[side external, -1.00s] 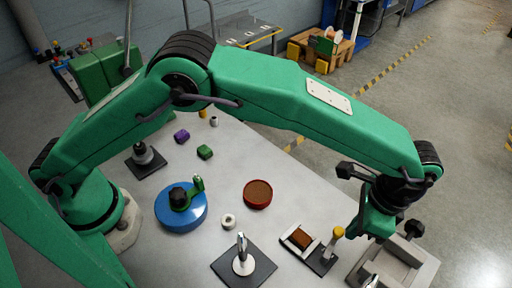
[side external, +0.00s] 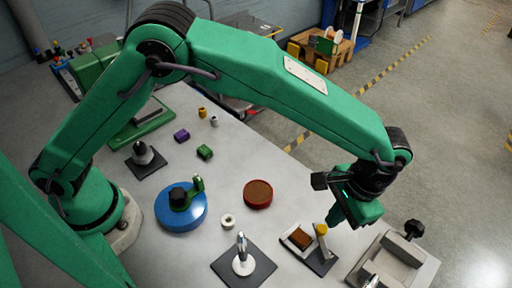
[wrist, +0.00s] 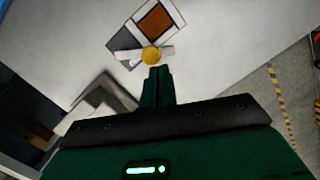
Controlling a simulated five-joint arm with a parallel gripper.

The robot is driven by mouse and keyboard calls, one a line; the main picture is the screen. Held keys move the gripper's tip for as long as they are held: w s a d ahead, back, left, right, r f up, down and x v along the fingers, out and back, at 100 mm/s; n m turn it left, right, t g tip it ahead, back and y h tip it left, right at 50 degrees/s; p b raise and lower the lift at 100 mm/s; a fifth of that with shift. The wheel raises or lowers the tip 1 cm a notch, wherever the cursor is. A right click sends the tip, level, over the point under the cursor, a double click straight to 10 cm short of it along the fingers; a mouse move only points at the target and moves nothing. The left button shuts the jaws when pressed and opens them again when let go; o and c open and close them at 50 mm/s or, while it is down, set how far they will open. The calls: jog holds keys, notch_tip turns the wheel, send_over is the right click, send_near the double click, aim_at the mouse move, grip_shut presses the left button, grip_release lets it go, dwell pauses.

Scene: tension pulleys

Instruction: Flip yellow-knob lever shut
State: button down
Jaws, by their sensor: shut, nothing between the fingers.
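The yellow-knob lever (side external: 322,238) stands up from its dark base plate (side external: 322,265), with its light arm leaning slightly left. Its yellow knob also shows in the wrist view (wrist: 151,55), seen from above over the light arm. A brown block (side external: 300,238) in a pale frame sits just left of the lever. My gripper (side external: 334,223) is shut and empty, with its green fingers close beside the knob on its right. In the wrist view the shut fingertips (wrist: 159,70) are right by the knob; I cannot tell whether they touch.
A grey vise-like fixture (side external: 390,262) with a black knob stands to the right. A metal lever on a dark plate (side external: 244,262) is at the left front. A brown-topped red dish (side external: 258,194) and a blue round base (side external: 181,215) lie farther left.

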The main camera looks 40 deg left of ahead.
aim_at(315, 230)
jog(key=shift+s+a, duration=0.6)
jog(key=shift+a, duration=0.15)
jog(key=shift+s+a, duration=0.3)
jog(key=shift+s, duration=0.15)
jog(key=shift+s+a, duration=0.1)
jog(key=shift+s, duration=0.05)
jog(key=shift+w+a+r, duration=0.1)
jog(key=shift+w, duration=0.65)
jog(key=w+r, duration=0.4)
jog(key=r, duration=0.6)
jog(key=shift+w+a, duration=0.35)
jog(key=shift+a+r, duration=0.1)
jog(key=shift+r, duration=0.05)
